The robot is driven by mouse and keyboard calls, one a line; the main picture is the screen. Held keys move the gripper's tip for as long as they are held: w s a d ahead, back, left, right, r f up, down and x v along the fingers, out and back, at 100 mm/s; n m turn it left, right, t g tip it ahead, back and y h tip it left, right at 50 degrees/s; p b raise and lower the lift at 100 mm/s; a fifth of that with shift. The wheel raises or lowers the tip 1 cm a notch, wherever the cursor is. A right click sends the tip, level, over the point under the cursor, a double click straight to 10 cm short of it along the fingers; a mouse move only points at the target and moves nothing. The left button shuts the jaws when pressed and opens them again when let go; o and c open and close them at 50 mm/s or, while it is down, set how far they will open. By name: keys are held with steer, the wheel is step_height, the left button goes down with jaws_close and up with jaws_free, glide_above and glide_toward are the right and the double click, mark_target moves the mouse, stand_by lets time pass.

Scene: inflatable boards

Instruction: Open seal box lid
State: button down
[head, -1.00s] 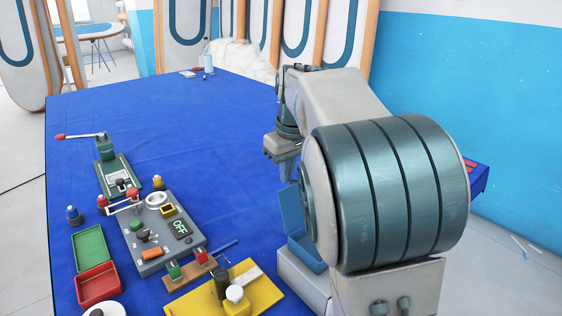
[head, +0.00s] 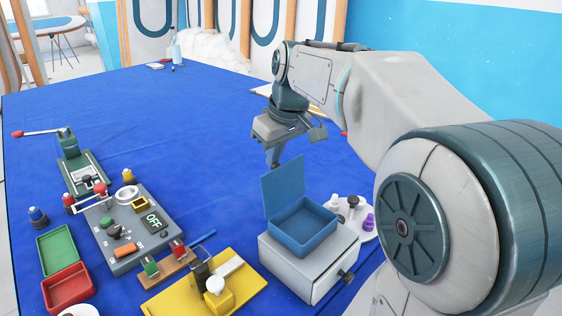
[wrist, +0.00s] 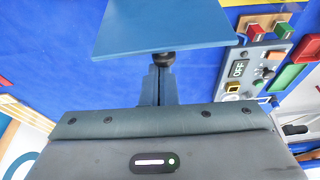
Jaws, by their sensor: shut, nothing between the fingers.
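A blue box (head: 302,232) sits on top of a white drawer unit (head: 318,270), right of centre in the head view. Its blue lid (head: 284,188) stands raised, nearly upright at the box's far left side, and the inside of the box shows. The wrist view shows the lid as a blue panel (wrist: 165,25) just past the fingers. My gripper (head: 273,160) points down beside the lid's upper edge, on its far side. Its fingers (wrist: 158,88) are shut and empty. Whether a fingertip touches the lid I cannot tell.
A grey panel reading OFF (head: 137,228), a yellow board (head: 215,290), a green tray (head: 63,250) and a red tray (head: 66,288) lie left of the drawer unit. A white round tray (head: 365,236) with small items is to the right.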

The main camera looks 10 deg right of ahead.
steer(key=shift+s+a+r, duration=0.1)
steer(key=shift+s+a, duration=0.1)
steer(key=shift+s, duration=0.05)
stand_by(0.3)
